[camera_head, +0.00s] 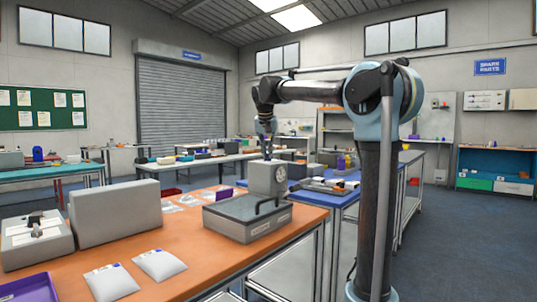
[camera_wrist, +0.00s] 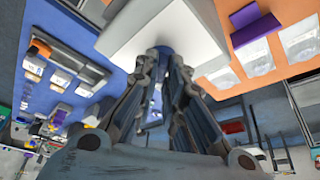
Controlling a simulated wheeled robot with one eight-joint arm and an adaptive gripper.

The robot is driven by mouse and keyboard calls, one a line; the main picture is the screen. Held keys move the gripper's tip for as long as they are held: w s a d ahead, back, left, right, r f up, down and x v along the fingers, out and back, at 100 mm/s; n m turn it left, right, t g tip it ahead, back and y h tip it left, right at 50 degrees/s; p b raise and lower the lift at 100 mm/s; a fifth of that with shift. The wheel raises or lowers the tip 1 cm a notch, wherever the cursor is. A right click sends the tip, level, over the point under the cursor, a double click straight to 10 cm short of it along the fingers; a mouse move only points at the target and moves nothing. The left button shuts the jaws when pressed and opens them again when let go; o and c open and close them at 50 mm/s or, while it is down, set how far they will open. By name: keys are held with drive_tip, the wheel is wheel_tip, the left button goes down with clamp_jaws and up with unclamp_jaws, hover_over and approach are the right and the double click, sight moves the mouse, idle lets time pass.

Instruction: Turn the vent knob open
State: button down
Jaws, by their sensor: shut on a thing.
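A grey box (camera_head: 260,182) with a round dial (camera_head: 281,174) on its face stands at the far end of the orange bench. My gripper (camera_head: 267,156) points down at the top of this box. In the wrist view, my gripper's fingers (camera_wrist: 163,52) converge against the pale box (camera_wrist: 195,28). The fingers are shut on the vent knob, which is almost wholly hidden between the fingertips. I cannot tell how far the knob is turned.
A grey lidded case with a black handle (camera_head: 247,218) sits on the orange bench (camera_head: 200,262), nearer than the box. Two white bags (camera_head: 159,264), a large grey block (camera_head: 116,212) and a purple tray (camera_head: 26,289) are nearer. A blue bench (camera_head: 338,197) adjoins at right.

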drive_tip(key=m+h, duration=0.1)
drive_tip(key=m, duration=0.2)
drive_tip(key=m+g+h, duration=0.1)
drive_tip(key=m, duration=0.2)
drive_tip(key=shift+w+a+f+m, duration=0.1)
drive_tip(key=shift+a+m, duration=0.05)
drive_tip(key=shift+m, duration=0.15)
idle(0.5)
drive_tip(key=c, duration=1.7)
unclamp_jaws()
drive_tip(key=v, duration=1.1)
drive_tip(key=shift+a+r, duration=0.3)
drive_tip(key=shift+r, duration=0.1)
